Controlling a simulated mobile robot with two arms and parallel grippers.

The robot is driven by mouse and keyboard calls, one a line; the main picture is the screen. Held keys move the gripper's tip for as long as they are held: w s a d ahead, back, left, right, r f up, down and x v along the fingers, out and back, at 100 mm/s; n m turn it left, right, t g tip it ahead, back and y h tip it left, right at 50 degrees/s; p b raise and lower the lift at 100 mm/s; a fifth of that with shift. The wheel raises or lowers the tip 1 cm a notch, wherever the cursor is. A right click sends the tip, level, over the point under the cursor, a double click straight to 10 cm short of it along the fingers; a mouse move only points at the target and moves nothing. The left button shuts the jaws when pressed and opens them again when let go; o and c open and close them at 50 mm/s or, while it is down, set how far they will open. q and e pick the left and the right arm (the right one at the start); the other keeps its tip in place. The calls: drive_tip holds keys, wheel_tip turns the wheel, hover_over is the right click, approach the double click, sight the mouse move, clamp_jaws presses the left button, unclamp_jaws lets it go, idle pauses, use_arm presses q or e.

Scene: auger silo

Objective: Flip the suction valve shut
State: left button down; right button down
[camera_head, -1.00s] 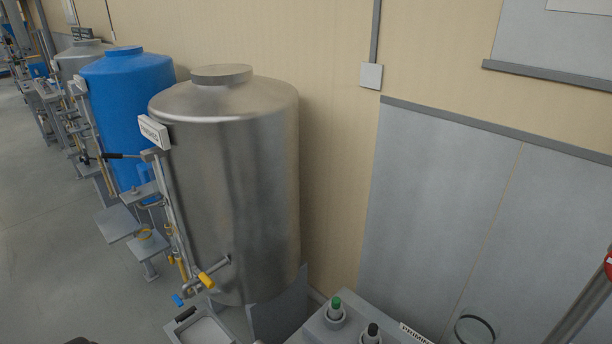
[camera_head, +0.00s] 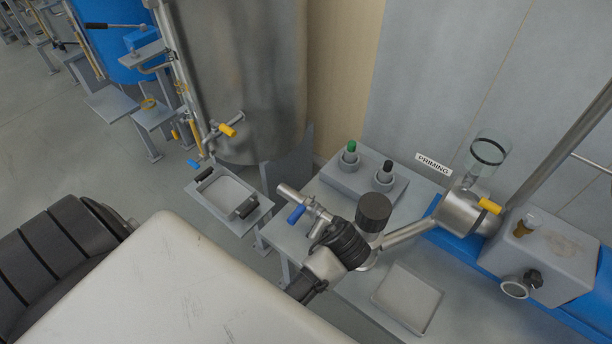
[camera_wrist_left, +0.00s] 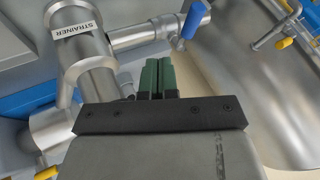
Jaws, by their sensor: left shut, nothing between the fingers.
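A valve with a blue lever (camera_head: 296,214) sits on the metal pipe left of the black-capped fitting (camera_head: 373,210). The lever appears to stand across the pipe. In the left wrist view the blue lever (camera_wrist_left: 194,19) is up and right of my fingertips, apart from them in the picture. My left gripper (camera_wrist_left: 158,62) is shut and empty, its green fingers together. The metal strainer (camera_wrist_left: 75,35), with its label, is left of the fingers. My left fingers cannot be made out in the head view. My right gripper is not in view.
The steel tank (camera_head: 240,80) has a yellow valve handle (camera_head: 227,130) and another blue handle (camera_head: 193,163) at its outlet. A tray (camera_head: 225,190) stands below. Green and black buttons, the pump and a yellow lever (camera_head: 490,206) are to the right.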

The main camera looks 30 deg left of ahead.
sight(302, 209)
use_arm(q)
drive_tip(key=w+a+f, duration=0.3)
drive_tip(key=a+f, duration=0.4)
drive_tip(key=a, duration=0.1)
drive_tip(key=shift+w+a+f+p, duration=0.25)
drive_tip(key=shift+w+f+p, duration=0.1)
drive_tip(key=shift+f, duration=0.05)
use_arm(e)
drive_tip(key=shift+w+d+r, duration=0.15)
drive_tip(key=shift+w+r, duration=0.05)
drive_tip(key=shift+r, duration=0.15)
